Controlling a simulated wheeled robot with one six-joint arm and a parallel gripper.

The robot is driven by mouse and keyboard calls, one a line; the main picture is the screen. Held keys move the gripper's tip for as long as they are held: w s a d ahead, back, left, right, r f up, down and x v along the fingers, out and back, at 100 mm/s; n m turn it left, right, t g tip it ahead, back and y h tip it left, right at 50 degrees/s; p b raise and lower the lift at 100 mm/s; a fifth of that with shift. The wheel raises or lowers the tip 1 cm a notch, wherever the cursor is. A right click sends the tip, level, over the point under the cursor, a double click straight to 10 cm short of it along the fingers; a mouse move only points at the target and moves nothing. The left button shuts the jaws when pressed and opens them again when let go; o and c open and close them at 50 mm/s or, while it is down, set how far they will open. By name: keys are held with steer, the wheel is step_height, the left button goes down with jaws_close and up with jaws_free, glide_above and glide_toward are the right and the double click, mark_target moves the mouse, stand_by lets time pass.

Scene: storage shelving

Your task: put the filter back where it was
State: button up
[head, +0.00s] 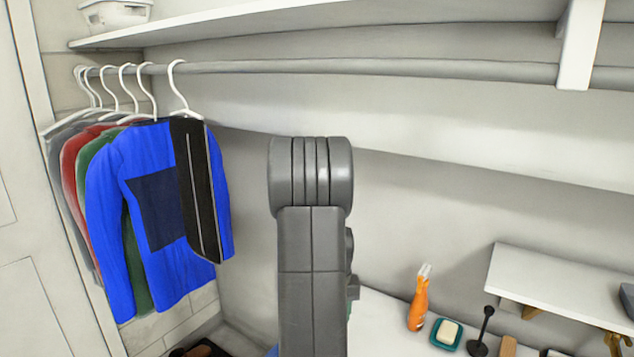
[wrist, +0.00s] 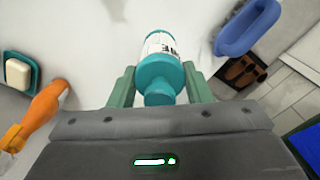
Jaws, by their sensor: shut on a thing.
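A white and teal cylindrical thing, which looks like the filter (wrist: 160,72), is between the fingers of my gripper (wrist: 160,84) in the wrist view. It has dark print on its white side and a rounded teal end towards the camera. My gripper's green fingers are shut on its sides. In the head view my grey arm hides the filter and nearly all of the gripper. A white surface lies beyond the filter in the wrist view; I cannot tell whether they touch.
An orange bottle (head: 418,303) and a teal soap dish (head: 437,343) stand on the white bench (head: 380,320) at the right. A small raised shelf (head: 560,285) is further right. Clothes (head: 150,200) hang at the left. A blue container (wrist: 248,28) and brown shoes (wrist: 240,72) show in the wrist view.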

steer(key=w+a+f, duration=0.3)
steer(key=a+f, duration=0.1)
steer(key=f, duration=0.1)
steer(key=shift+w+a+f+m, duration=0.35)
steer(key=shift+a+f+m, duration=0.05)
stand_by(0.8)
steer(key=s+d+r+n+b, duration=0.2)
steer(key=s+d+r+b, duration=0.2)
steer(key=s+d+r, duration=0.95)
step_height(320, 180, down, 16)
steer(key=s+a+b, duration=0.1)
steer(key=shift+s+r, duration=0.15)
steer(key=shift+s, duration=0.05)
steer(key=shift+a, duration=0.1)
steer(key=o, duration=0.6)
steer(key=shift+f, duration=0.25)
steer(key=o, duration=0.5)
steer(key=shift+r, duration=0.1)
steer(key=shift+c, duration=0.2)
